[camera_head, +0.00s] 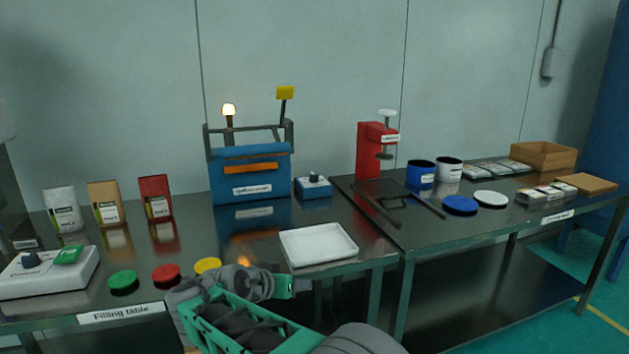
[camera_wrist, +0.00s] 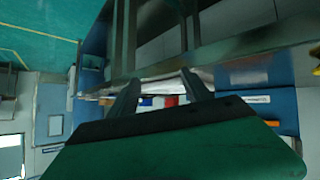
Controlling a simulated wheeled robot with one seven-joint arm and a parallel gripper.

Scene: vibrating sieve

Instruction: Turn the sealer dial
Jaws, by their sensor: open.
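The blue machine (camera_head: 249,175) with an orange bar stands at the back of the left table in the head view. Close to its right is a small blue and white box with a dark dial (camera_head: 314,178) on top. A white device (camera_head: 50,277) at the front left also has a dark dial (camera_head: 31,259) and a green part. I cannot read which dial is the sealer's. My gripper (camera_wrist: 160,88) is open in the wrist view, with nothing between its fingers. In the head view my arm is low at the front, apart from both dials.
A white tray (camera_head: 318,244) lies between my arm and the small box. Several coloured lids and three bags stand at the left. A red press (camera_head: 369,150), tubs and a wooden crate (camera_head: 543,156) are on the right table. A lamp and yellow sign rise behind the blue machine.

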